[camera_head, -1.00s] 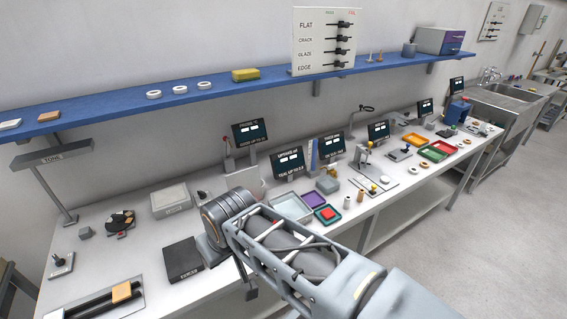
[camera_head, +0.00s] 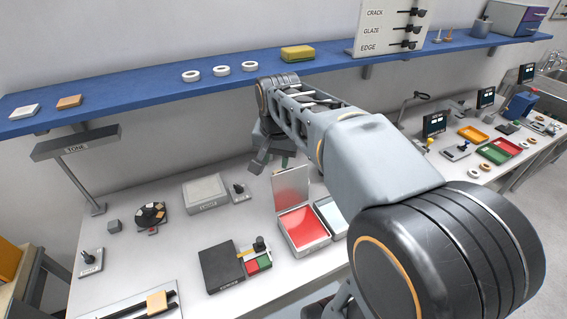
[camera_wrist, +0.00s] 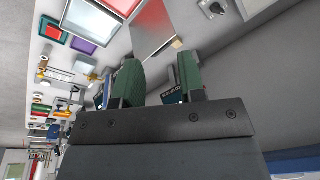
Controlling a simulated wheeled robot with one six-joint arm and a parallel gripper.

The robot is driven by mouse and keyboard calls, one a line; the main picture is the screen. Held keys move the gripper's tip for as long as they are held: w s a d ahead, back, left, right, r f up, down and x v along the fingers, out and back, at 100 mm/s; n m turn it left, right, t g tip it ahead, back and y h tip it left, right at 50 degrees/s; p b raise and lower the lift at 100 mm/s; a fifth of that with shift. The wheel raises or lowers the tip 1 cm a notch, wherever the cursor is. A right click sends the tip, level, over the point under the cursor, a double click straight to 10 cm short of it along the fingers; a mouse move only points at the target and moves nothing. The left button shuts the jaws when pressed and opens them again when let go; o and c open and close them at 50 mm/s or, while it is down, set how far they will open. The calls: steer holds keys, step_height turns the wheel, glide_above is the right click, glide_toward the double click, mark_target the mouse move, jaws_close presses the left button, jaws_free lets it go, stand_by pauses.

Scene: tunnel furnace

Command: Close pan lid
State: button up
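The pan is a shallow grey box with a red inside (camera_head: 303,228) on the white bench in the head view. Its lid (camera_head: 291,186) stands upright at the pan's back edge, so the pan is open. In the wrist view the pan's red inside (camera_wrist: 126,5) shows at the top edge, with the grey lid (camera_wrist: 148,30) below it and a small tan tab at the lid's edge. My gripper (camera_head: 270,160) is above and behind the lid in the head view. Its green fingers (camera_wrist: 160,78) are apart with nothing between them in the wrist view.
A second tray (camera_head: 333,216) with a pale inside stands right of the pan. A black box (camera_head: 222,266) and a small red-and-green block (camera_head: 258,264) are in front left. The blue shelf (camera_head: 150,100) runs along the wall above.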

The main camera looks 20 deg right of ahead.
steer(key=w+d+f+m+g, duration=0.1)
steer(key=w+d+m+g, duration=0.1)
steer(key=w+d+m, duration=0.4)
steer(key=w+d+f+m+g, duration=0.1)
steer(key=w+d+m+g, duration=0.1)
steer(key=w+m, duration=0.45)
steer(key=n+p, duration=0.1)
steer(key=n, duration=0.1)
glide_toward(288, 186)
steer(key=shift+m, duration=0.25)
steer(key=w+f, duration=0.1)
steer(key=w+d+f, duration=0.1)
steer(key=f, duration=0.1)
steer(key=w+f, duration=0.1)
steer(key=f, duration=0.1)
steer(key=shift+d, duration=0.15)
steer(key=shift+c, duration=0.2)
jaws_close()
